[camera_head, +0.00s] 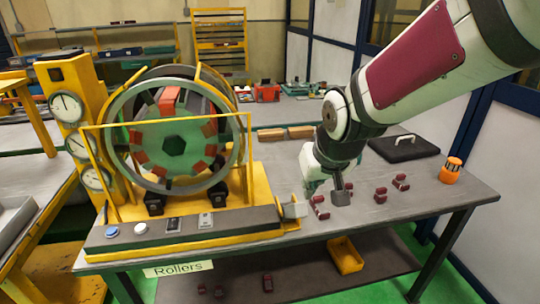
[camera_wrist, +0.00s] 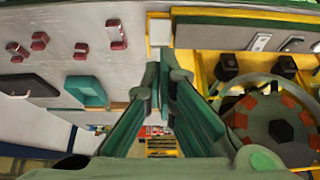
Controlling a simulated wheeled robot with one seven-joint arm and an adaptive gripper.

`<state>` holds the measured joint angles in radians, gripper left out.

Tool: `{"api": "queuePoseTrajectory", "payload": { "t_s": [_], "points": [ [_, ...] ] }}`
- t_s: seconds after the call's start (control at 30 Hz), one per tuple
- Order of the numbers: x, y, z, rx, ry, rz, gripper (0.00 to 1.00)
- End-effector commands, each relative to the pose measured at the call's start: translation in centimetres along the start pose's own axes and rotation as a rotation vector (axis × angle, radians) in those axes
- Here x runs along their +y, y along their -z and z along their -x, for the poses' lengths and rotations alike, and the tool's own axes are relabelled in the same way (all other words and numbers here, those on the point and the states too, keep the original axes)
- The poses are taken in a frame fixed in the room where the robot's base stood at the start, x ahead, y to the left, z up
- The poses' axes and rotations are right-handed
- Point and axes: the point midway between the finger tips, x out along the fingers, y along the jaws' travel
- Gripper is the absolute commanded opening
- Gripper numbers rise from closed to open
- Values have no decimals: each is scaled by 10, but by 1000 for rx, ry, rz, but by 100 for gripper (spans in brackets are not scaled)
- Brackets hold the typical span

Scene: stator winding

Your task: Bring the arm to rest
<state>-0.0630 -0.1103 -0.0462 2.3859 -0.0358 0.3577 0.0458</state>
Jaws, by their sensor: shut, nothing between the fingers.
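My arm reaches in from the upper right in the head view. My gripper (camera_head: 341,196) hangs low over the grey workbench (camera_head: 440,195), right of the stator machine. In the wrist view, the two green fingers of my gripper (camera_wrist: 165,56) come together at their tips, with nothing between them. The stator ring (camera_head: 172,140) stands upright in its yellow frame on the bench; part of it also shows at the right of the wrist view (camera_wrist: 240,110). My gripper is apart from the ring.
Several small dark red parts (camera_head: 381,195) lie on the bench near my gripper. A black case (camera_head: 404,147) and an orange container (camera_head: 451,170) are to the right. Gauges (camera_head: 68,107) stand left of the ring. A yellow bin (camera_head: 345,255) sits on the lower shelf.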

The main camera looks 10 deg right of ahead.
Motion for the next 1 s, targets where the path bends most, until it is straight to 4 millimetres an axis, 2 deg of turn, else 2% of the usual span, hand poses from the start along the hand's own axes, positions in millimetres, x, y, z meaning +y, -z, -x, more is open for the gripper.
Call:
{"api": "queuePoseTrajectory", "payload": {
  "t_s": [0.3,0.4,0.47,0.57,0.7,0.8,1.0],
  "points": [
    [0,0,1,1,0,0,0],
    [1,-3,9,1,0,-1,0],
    [1,-7,20,0,0,-2,0],
    [3,-21,48,-6,0,-2,0],
    [5,-53,92,-24,-1,-2,0],
    [6,-78,118,-38,-3,-1,0],
    [6,-117,149,-62,-7,3,0]
  ]
}}
